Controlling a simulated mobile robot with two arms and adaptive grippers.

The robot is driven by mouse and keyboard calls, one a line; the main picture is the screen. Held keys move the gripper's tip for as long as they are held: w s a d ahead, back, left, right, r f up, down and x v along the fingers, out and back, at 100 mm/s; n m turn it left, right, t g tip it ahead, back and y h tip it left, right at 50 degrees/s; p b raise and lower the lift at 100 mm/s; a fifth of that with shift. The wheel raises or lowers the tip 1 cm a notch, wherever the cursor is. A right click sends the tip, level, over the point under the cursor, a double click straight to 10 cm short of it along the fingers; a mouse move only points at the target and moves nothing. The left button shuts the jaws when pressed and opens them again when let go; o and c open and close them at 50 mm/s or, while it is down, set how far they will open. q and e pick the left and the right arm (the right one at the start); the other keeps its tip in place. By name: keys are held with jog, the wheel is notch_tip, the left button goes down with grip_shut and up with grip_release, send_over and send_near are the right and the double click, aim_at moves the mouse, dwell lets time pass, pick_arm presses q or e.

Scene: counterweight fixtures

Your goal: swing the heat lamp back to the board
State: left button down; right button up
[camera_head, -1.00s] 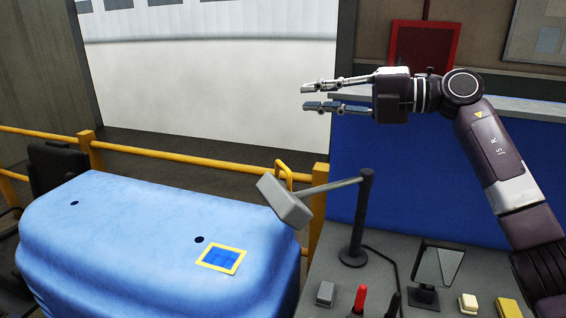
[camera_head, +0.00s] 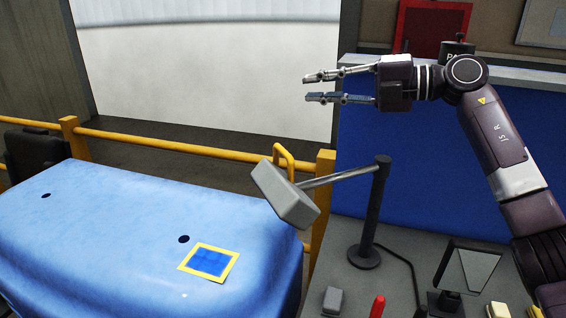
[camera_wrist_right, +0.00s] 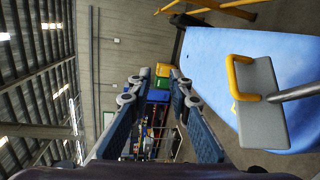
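The heat lamp has a grey box-shaped head (camera_head: 285,194) with a yellow handle (camera_head: 284,158) on top. A thin arm joins the head to a dark post (camera_head: 375,210) on the grey bench. The head hangs out to the left of the post, near the blue-covered surface. In the right wrist view the lamp head (camera_wrist_right: 261,110) and yellow handle (camera_wrist_right: 236,75) lie to the right of the fingers. My right gripper (camera_head: 314,88) is open and empty, above the lamp and clear of it. The left gripper is not in view. Which item is the board, I cannot tell.
A blue cover (camera_head: 110,235) with dark holes and a yellow-framed blue patch (camera_head: 208,261) spreads at left. A yellow railing (camera_head: 170,144) runs behind it. The bench (camera_head: 400,250) holds a small stand (camera_head: 468,268), a red item (camera_head: 377,307) and small blocks. A blue panel stands behind.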

jog(key=b, duration=1.3)
send_near(283, 149)
jog(key=shift+w+a+f, duration=0.3)
jog(key=shift+a, duration=0.2)
jog(key=shift+w+a+f, duration=0.25)
jog(key=shift+a+f, duration=0.05)
jog(key=shift+a, duration=0.2)
jog(key=shift+w+a, duration=0.2)
jog(key=shift+a, duration=0.35)
jog(key=p+x, duration=0.2)
jog(key=x, duration=0.4)
jog(key=shift+w+a, duration=0.1)
jog(key=shift+a, duration=0.2)
jog(key=shift+f, duration=0.1)
jog(key=shift+c, duration=0.6)
grip_shut()
